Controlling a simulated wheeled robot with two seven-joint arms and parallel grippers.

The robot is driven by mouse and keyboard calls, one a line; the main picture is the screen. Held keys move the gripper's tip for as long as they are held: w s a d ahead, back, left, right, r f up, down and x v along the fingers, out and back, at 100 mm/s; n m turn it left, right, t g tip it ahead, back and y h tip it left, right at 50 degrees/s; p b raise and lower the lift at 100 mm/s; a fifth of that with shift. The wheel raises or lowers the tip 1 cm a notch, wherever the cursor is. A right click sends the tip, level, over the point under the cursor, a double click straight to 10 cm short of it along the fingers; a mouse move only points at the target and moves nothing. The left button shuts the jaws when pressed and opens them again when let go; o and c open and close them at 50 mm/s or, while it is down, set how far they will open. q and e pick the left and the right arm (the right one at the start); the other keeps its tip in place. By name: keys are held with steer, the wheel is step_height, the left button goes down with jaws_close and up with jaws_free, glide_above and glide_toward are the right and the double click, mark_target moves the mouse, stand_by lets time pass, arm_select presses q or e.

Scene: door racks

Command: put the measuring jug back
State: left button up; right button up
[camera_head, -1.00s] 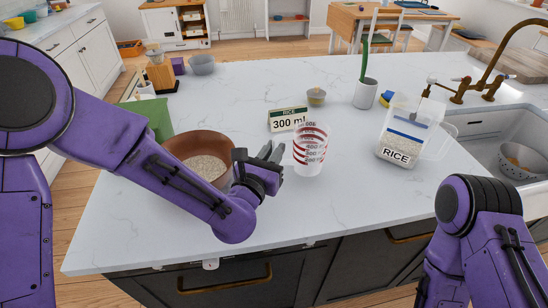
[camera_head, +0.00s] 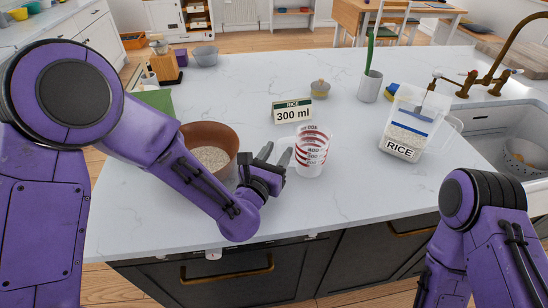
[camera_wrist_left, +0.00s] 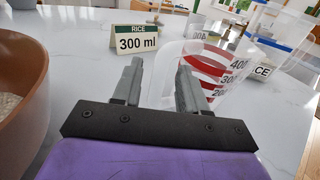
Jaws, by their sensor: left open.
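The measuring jug (camera_head: 312,152) is clear with red markings and stands upright on the white counter, in front of the rice sign. It looks empty. My left gripper (camera_head: 276,156) is just left of it, low over the counter, with its fingers apart. In the left wrist view the jug (camera_wrist_left: 215,72) fills the middle right. The right finger of my left gripper (camera_wrist_left: 157,85) overlaps the jug's near side; I cannot tell whether it touches.
A brown bowl of rice (camera_head: 226,137) stands close left of my left gripper. A "RICE 300 ml" sign (camera_head: 292,110) stands behind the jug. A clear rice container (camera_head: 405,130) is to the right, before the sink (camera_head: 490,130).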

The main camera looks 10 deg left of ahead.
arm_select(q)
steer(key=b+v, duration=0.2)
steer(key=v, duration=0.4)
steer(key=shift+s+a+f+b, duration=0.15)
steer(key=shift+s+b, duration=0.15)
steer(key=shift+b, duration=0.1)
steer(key=s+p, duration=0.1)
steer(key=p, duration=0.1)
steer(key=s+p, duration=0.1)
steer(key=p, duration=0.1)
steer(key=s+a+r+p, duration=0.1)
steer(key=s+p, duration=0.1)
steer(key=shift+p, duration=0.35)
steer(key=shift+s+p, duration=0.35)
steer(key=shift+s+a+f, duration=0.2)
steer(key=shift+s+f, duration=0.05)
